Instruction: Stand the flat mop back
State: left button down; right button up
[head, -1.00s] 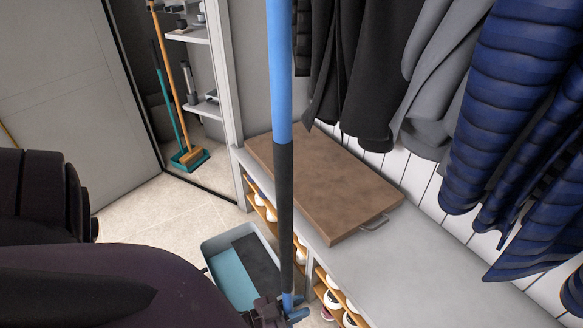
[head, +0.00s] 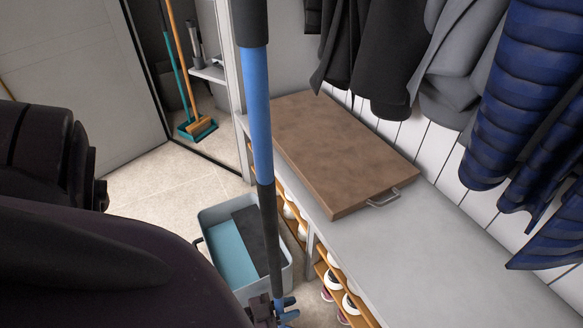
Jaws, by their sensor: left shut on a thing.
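The flat mop's pole (head: 258,120) stands nearly upright in front of me, slightly tilted. It has a dark upper end, a blue middle and a dark lower part. My left gripper (head: 277,312) is shut on the dark lower part, at the bottom edge of the head view. The pole below the gripper and the mop's head are out of view. My right gripper is not in view.
A grey bin with teal inside (head: 222,240) stands on the floor behind the pole. A bench (head: 430,245) carries a brown board (head: 345,150) with a metal handle; shoes sit below. A broom and teal dustpan (head: 199,128) stand in the back alcove. Coats hang at right.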

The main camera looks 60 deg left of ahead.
pick_arm(q)
notch_tip(320, 180, down, 3)
jog(key=shift+f+b, duration=0.1)
jog(key=shift+b, duration=0.5)
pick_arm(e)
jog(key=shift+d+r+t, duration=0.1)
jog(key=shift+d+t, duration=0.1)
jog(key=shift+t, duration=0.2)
pick_arm(q)
jog(key=shift+f, duration=0.6)
jog(key=c, duration=1)
grip_release()
